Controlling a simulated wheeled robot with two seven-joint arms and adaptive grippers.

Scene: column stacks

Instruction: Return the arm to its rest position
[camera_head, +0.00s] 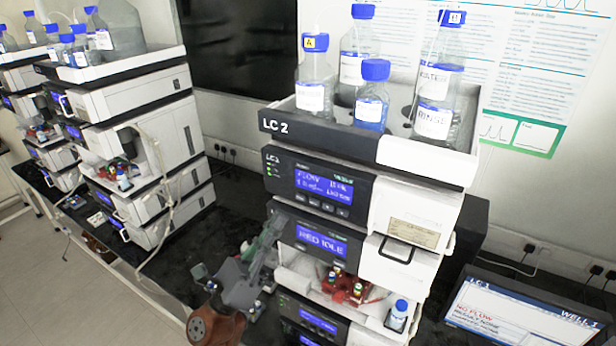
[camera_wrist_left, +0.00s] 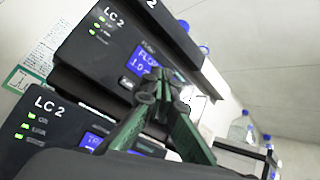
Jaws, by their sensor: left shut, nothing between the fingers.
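My left gripper (camera_head: 274,232) reaches up from the bottom of the head view, in front of the left side of the LC 2 stack (camera_head: 410,262). Its fingers are shut and empty. In the left wrist view the shut fingers (camera_wrist_left: 166,82) point at the dark front panels of the LC 2 stack (camera_wrist_left: 72,75), near a blue display. I cannot tell whether the fingertips touch the panel. My right gripper is in neither view.
Blue-capped bottles (camera_head: 371,95) stand in the tray (camera_head: 290,125) on top of the stack. An open bay below holds a red rack (camera_head: 345,287) with vials. Another stack (camera_head: 150,155) stands to the left, a tilted screen (camera_head: 525,312) to the right. Dark bench lies between the stacks.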

